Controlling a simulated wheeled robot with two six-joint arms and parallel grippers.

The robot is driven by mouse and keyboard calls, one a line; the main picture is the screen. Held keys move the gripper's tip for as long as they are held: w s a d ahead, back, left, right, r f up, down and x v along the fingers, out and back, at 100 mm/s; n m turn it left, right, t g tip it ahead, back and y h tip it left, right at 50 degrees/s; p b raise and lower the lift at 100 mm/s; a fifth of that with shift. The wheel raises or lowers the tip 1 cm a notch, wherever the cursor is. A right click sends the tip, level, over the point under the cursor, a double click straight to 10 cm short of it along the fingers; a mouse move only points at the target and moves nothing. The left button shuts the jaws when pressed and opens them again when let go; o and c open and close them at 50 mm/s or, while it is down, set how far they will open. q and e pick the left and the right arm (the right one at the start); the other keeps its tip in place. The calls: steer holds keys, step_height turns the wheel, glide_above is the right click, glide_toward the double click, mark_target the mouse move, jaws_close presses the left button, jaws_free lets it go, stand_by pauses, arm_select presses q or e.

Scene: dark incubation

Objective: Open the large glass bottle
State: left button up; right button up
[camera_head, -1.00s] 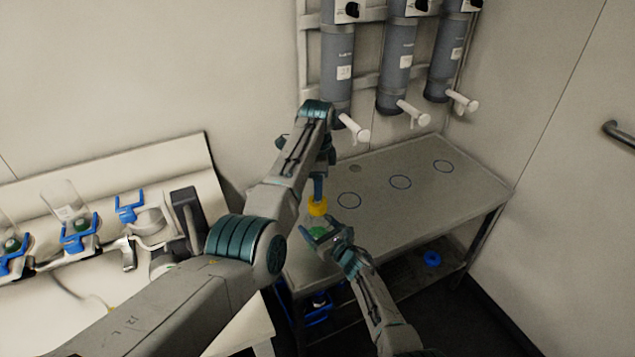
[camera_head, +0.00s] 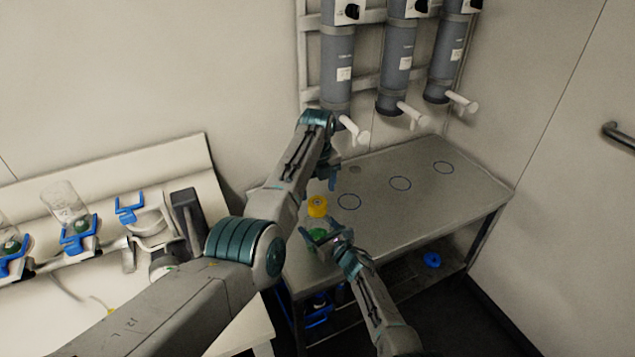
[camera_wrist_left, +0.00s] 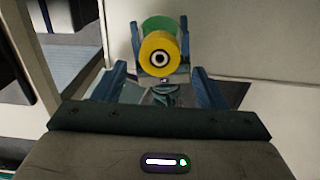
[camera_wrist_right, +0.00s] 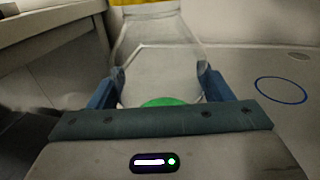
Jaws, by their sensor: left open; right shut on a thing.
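The large glass bottle (camera_head: 318,234) is clear, with green contents low in it, and stands over the near left part of the metal bench. Its yellow cap (camera_head: 317,206) is at the top of the bottle; I cannot tell whether it is screwed tight. My right gripper (camera_wrist_right: 160,88) is shut around the glass body (camera_wrist_right: 160,60). My left gripper (camera_head: 327,180) is open and empty, above the cap and apart from it. In the left wrist view the cap (camera_wrist_left: 159,54) lies ahead between the open fingers, with the green contents behind it.
The metal bench (camera_head: 440,195) has blue rings (camera_head: 400,182) on a clear top. Grey dispensers (camera_head: 397,65) with white spouts hang above its back edge. A white side bench (camera_head: 180,165) at left carries flasks (camera_head: 65,203) in blue clamps.

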mark_target(317, 205)
arm_select(q)
steer(key=shift+f, duration=3.15)
